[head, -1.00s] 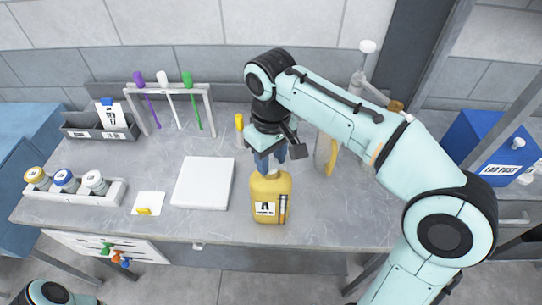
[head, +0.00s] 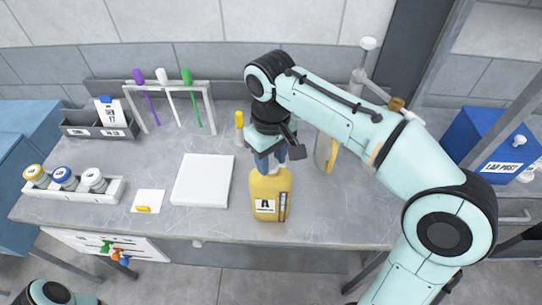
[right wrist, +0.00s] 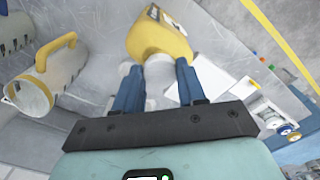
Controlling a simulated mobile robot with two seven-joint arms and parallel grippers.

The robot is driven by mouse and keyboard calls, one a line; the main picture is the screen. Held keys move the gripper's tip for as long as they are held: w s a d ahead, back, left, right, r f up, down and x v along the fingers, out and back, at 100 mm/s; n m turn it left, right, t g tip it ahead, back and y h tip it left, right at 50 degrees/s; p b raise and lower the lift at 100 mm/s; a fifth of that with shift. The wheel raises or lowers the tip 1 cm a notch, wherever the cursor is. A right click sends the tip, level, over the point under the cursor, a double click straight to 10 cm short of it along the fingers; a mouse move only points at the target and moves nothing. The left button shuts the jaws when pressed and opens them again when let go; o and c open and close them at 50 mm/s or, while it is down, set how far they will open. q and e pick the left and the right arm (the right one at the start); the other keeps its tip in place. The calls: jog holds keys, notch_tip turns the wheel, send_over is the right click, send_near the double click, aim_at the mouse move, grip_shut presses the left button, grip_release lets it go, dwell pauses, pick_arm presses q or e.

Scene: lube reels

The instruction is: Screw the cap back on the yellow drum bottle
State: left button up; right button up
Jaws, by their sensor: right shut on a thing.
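The yellow drum bottle (head: 270,196) stands upright near the front edge of the bench, its label facing me. My right gripper (head: 270,168) is directly above it, pointing down, with its blue fingers at the bottle's mouth. In the right wrist view the right gripper (right wrist: 157,72) is shut on a whitish thing between its fingertips, against the top of the yellow bottle (right wrist: 160,32). It looks like the white cap, but the fingers hide most of it. I cannot tell whether it sits on the thread. My left gripper is out of view.
A white pad (head: 203,181) lies left of the bottle, and a small card (head: 148,202) lies beyond it. A tray (head: 112,190) of capped jars is at far left. A yellow-handled jug (right wrist: 47,80) stands near the gripper. A tool rack (head: 210,105) stands behind.

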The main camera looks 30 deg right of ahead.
jog(key=m, duration=0.3)
jog(key=shift+m, duration=0.4)
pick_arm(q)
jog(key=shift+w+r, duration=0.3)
pick_arm(e)
jog(key=shift+m, duration=0.6)
jog(key=m, duration=0.4)
jog(key=shift+p, duration=0.35)
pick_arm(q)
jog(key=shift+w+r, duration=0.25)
pick_arm(e)
jog(key=shift+m, duration=0.6)
jog(key=m, duration=0.3)
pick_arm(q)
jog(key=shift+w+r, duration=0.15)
pick_arm(e)
jog(key=shift+m, duration=1.1)
